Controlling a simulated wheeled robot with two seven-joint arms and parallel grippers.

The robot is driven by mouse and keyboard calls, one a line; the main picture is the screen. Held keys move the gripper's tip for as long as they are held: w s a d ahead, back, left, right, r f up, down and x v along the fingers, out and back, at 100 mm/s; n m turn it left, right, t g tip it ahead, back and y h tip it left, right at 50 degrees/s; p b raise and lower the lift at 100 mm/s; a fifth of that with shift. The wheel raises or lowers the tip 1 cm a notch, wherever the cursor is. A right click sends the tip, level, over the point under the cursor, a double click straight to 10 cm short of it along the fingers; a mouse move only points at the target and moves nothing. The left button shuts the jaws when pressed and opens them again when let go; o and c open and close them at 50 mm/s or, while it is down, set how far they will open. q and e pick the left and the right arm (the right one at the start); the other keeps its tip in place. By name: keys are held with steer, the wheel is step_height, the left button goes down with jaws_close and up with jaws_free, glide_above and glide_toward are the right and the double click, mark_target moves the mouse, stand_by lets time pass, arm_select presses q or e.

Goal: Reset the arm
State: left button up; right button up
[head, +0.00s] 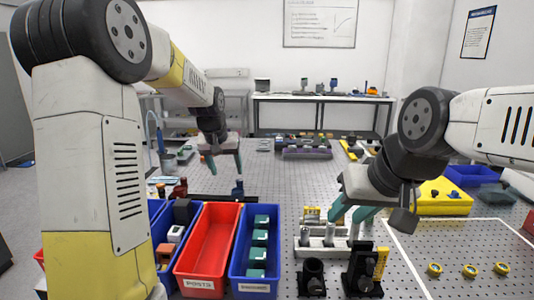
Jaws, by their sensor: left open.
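My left gripper (224,158) hangs above the perforated table (290,182) at the back left, its teal fingers apart and nothing seen between them. My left arm comes in large from the left, bends at the top and reaches back. My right gripper (351,214) points down over a white rack (318,250) with grey cylinders. Its teal fingertips are close to the rack's posts; whether they hold or touch anything is unclear.
A red bin (207,240) and a blue bin (240,262) with teal blocks stand at the front. Black fixtures (362,272) stand in front of the rack. Yellow rings (470,270) lie inside a white outline at right. A yellow block (440,205) lies behind it. The middle table is clear.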

arm_select(q)
steer(key=s+r, duration=0.2)
steer(key=s, duration=1.3)
steer(key=s+r+t+h, duration=0.1)
steer(key=s+r, duration=0.2)
steer(key=s, duration=1.3)
steer(key=shift+s+r, duration=0.15)
steer(key=shift+s, duration=0.05)
